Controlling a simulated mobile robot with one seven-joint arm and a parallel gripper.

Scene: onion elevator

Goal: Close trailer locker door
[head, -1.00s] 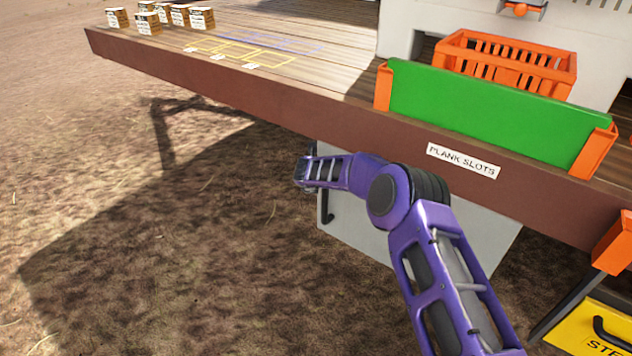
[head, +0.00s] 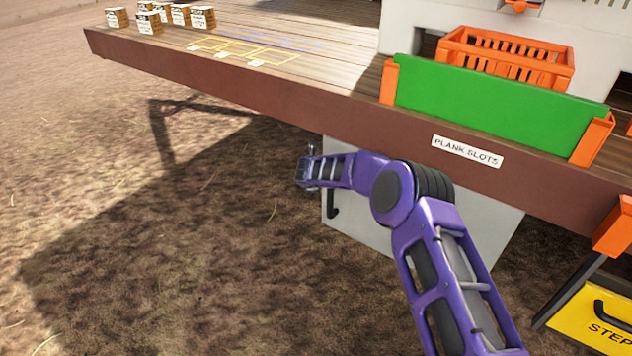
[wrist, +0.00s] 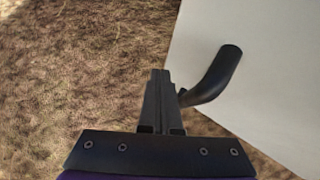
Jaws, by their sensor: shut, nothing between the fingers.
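The pale locker door (head: 362,222) hangs below the trailer deck, partly covered by my purple arm in the head view. Its black handle (head: 333,203) is near the panel's left edge. In the wrist view the white door (wrist: 275,75) fills the right side, and the curved handle (wrist: 215,77) sticks out toward the fingers. My gripper (wrist: 160,78) is shut and empty, just left of the handle and beside the door's edge. The fingers look close to the handle's lower end, but I cannot tell whether they touch. How far the door stands open is unclear.
The brown trailer deck edge (head: 290,103) runs above my arm. A green plank (head: 490,105) and an orange crate (head: 520,60) are on the deck. A yellow step (head: 590,318) stands at lower right. Bare ground (head: 150,260) is open on the left.

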